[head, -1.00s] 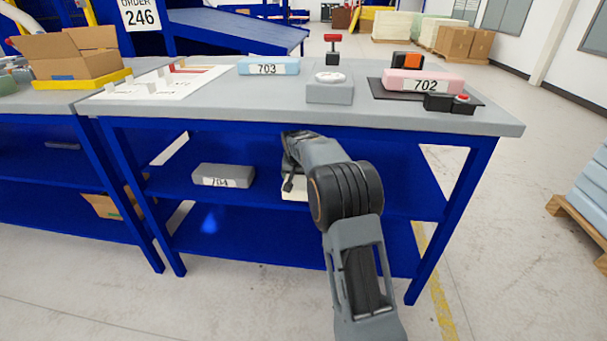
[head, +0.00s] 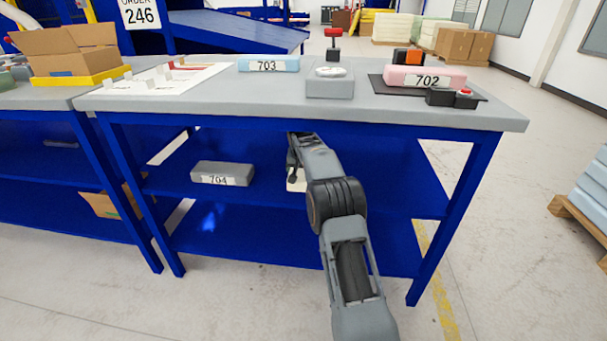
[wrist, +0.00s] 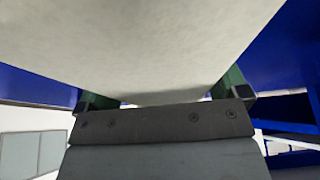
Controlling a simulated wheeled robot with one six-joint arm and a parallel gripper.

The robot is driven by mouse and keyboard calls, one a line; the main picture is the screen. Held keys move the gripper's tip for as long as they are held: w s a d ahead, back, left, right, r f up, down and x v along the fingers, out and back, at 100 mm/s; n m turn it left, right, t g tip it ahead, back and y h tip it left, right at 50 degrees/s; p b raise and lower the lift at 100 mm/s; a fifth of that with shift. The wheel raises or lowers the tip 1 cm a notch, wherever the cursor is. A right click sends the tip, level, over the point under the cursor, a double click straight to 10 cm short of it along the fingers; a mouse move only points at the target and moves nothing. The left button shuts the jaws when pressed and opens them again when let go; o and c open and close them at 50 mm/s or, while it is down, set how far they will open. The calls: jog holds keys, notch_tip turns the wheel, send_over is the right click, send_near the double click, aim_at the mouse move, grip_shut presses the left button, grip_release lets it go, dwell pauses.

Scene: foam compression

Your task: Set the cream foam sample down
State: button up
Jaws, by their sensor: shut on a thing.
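The cream foam sample (wrist: 150,40) fills the top of the wrist view, between the two green fingers of my gripper (wrist: 162,94). My gripper is shut on it. In the head view my arm reaches under the tabletop to the middle shelf (head: 400,190) of the blue bench. Only a small pale part of the cream foam (head: 297,186) shows there, beside my arm; the rest is hidden. I cannot tell whether the foam touches the shelf.
A grey foam block marked 704 (head: 222,173) lies on the same shelf, to the left. The tabletop (head: 200,105) is close above my arm. On it are blue block 703 (head: 268,63), a grey scale (head: 330,84) and pink block 702 (head: 425,78).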

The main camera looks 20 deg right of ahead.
jog(key=shift+f, duration=0.35)
jog(key=shift+f, duration=0.4)
jog(key=shift+f, duration=0.1)
jog(key=o, duration=0.6)
